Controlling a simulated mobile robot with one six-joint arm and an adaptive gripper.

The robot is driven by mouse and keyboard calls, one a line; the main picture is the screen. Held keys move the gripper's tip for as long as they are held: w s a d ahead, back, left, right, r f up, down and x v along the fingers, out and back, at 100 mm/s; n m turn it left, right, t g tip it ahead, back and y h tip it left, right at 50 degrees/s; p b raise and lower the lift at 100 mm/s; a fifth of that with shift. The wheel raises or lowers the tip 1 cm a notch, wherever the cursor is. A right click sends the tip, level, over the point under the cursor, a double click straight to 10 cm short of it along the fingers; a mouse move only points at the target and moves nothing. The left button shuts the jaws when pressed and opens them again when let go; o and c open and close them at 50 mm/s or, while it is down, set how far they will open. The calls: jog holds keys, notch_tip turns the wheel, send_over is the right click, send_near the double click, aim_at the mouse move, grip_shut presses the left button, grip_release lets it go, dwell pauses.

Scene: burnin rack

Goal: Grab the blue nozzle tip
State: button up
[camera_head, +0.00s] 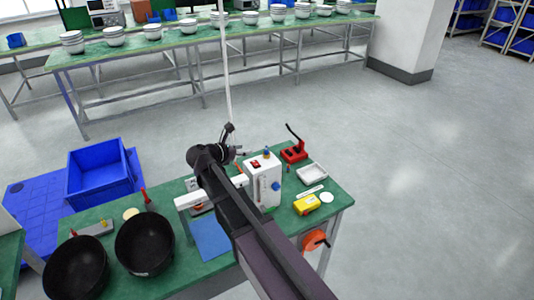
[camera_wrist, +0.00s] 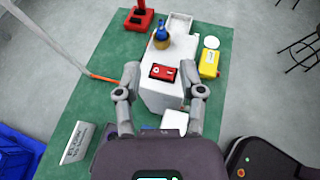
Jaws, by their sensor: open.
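The blue nozzle tip (camera_wrist: 161,32) shows in the wrist view above a brass-coloured round base (camera_wrist: 161,44), at the far end of the white machine (camera_wrist: 158,100). In the head view a small blue piece, apparently the same tip (camera_head: 267,153), stands on top of the white machine (camera_head: 263,188). My gripper (camera_wrist: 160,72) is open and empty, with its two fingers spread either side of the machine's red panel (camera_wrist: 167,72). The tip lies beyond the fingertips in the wrist view, not between them. My arm hides part of the bench in the head view.
A red holder (camera_head: 293,150), a white tray (camera_head: 312,173) and a yellow device (camera_head: 306,204) stand right of the machine. Black bowls (camera_head: 145,243) are at the left of the green bench.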

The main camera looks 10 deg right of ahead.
jog(key=b, duration=0.3)
send_over(265, 154)
jog(key=s+a, duration=0.2)
jog(key=a, duration=0.1)
notch_tip(265, 154, down, 3)
jog(key=shift+s+a+f, duration=0.1)
jog(key=shift+s, duration=0.05)
jog(key=b+x, duration=0.2)
jog(key=x, duration=0.2)
jog(key=shift+f, duration=0.25)
jog(key=shift+w+d+f, duration=0.15)
jog(key=shift+w+d, duration=0.15)
jog(key=shift+d, duration=0.1)
jog(key=shift+c, duration=0.2)
grip_shut()
